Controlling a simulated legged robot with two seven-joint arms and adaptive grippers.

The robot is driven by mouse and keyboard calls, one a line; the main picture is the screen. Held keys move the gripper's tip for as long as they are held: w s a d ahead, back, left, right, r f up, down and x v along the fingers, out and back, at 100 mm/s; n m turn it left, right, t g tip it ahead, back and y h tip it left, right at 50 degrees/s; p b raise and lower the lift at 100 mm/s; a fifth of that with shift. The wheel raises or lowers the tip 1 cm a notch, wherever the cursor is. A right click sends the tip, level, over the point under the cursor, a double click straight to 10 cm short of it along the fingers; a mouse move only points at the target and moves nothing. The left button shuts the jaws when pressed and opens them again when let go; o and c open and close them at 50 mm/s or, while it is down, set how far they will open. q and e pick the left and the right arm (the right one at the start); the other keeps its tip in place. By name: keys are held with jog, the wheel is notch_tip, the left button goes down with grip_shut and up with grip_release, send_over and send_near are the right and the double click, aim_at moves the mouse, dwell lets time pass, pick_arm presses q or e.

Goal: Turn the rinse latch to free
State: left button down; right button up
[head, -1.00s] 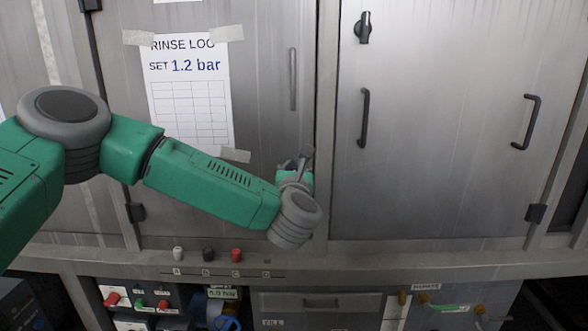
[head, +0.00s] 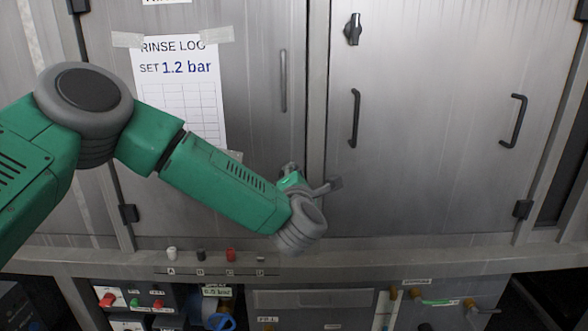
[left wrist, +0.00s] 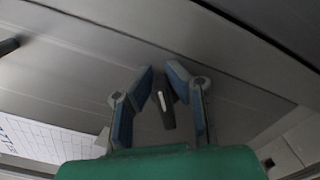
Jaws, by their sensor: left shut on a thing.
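My left gripper (head: 318,187) is at the lower right of the left cabinet door, near the post between the doors. In the left wrist view its two blue-padded fingers (left wrist: 162,82) stand on either side of a small dark latch (left wrist: 164,112) with a white mark and are shut on it. The latch's lever lies between the fingers, along the picture's upright direction, slightly tilted. In the head view the gripper and wrist hide this latch. My right gripper is not in view.
A similar black latch (head: 353,29) is high on the right cabinet door (head: 430,190), which has black handles. A taped rinse log sheet (head: 178,95) is on the left door.

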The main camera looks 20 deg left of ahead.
pick_arm(q)
jog(key=m, duration=0.1)
jog(key=f+m+p, duration=0.1)
jog(key=m, duration=0.1)
jog(key=shift+d+f+m, duration=0.2)
jog(key=shift+m, duration=0.1)
jog(key=shift+f+m+p, duration=0.2)
jog(key=shift+m+p, duration=0.05)
jog(key=shift+m, duration=0.55)
jog(key=shift+f+m+p, duration=0.2)
jog(key=shift+m, duration=0.6)
jog(key=c, duration=1.6)
grip_release()
jog(key=shift+o, duration=0.2)
jog(key=shift+w, duration=0.15)
jog(key=shift+a+r, duration=0.1)
jog(key=v, duration=1.2)
